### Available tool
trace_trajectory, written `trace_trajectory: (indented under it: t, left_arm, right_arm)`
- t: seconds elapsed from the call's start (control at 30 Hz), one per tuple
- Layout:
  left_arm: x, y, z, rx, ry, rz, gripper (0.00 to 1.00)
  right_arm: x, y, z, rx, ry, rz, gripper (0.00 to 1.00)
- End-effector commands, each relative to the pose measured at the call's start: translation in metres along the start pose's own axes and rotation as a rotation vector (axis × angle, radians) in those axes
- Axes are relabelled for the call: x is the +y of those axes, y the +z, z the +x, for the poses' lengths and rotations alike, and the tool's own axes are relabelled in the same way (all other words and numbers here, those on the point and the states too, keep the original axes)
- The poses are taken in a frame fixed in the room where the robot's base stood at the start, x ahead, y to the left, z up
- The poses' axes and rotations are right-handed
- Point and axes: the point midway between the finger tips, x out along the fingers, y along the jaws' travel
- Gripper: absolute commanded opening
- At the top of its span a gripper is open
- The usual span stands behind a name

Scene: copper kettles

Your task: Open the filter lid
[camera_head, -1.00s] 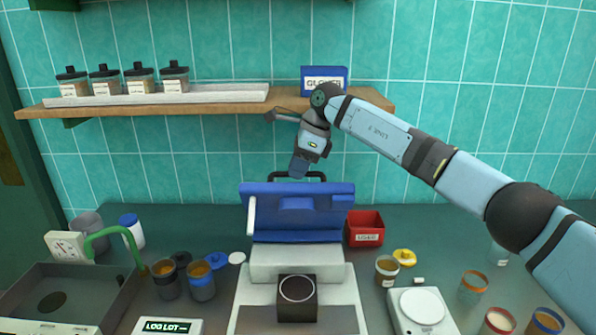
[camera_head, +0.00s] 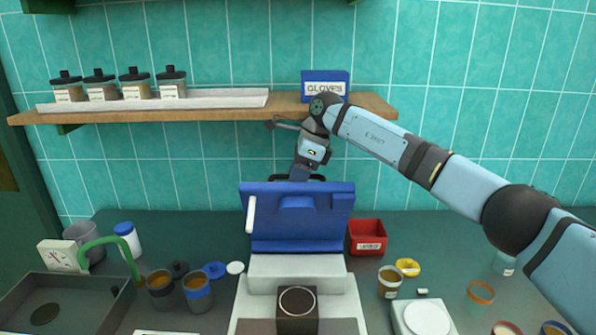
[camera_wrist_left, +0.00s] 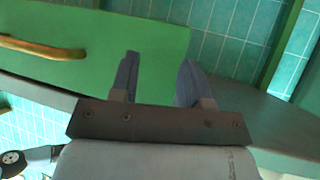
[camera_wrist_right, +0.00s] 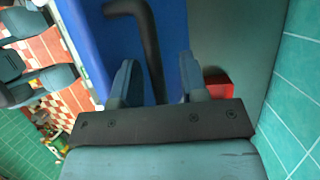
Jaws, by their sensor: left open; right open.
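The filter lid (camera_head: 296,225) is a blue panel on a white machine (camera_head: 296,272). It stands raised, nearly upright, with its broad face toward me. A black bar handle sticks out at its far top edge. My right gripper (camera_wrist_right: 157,60) is open behind the lid's top edge, partly hidden by it in the head view. In the right wrist view the black handle (camera_wrist_right: 150,45) runs between its fingers, against the blue lid; contact cannot be told. My left gripper (camera_wrist_left: 159,60) is open and empty, outside the head view, facing a green panel.
A wooden shelf (camera_head: 290,106) with jars and a glove box (camera_head: 325,84) is above the lid. A red bin (camera_head: 367,237) stands right of the machine. Cups (camera_head: 197,290) and a green hooped item (camera_head: 108,243) are to the left. A dark block (camera_head: 297,308) sits in front.

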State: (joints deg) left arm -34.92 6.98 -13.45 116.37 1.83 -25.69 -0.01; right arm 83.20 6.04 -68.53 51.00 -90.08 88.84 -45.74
Motion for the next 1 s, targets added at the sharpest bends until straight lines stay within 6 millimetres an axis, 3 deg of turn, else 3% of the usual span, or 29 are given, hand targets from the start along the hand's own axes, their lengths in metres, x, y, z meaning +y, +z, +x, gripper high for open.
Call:
trace_trajectory:
  t: [0.37, 0.8, 1.0]
  left_arm:
    - [-0.003, -0.001, 0.000, 0.002, -0.002, 0.005, 0.43]
    - [-0.003, 0.000, 0.001, 0.001, -0.001, 0.003, 0.43]
    - [-0.002, 0.000, 0.001, 0.001, -0.001, -0.001, 0.43]
  right_arm:
    - [-0.001, 0.002, -0.012, -0.005, -0.006, -0.001, 0.40]
    - [-0.001, 0.002, -0.103, -0.005, -0.007, 0.000, 0.40]
    - [-0.001, 0.001, -0.132, -0.004, -0.004, -0.001, 0.40]
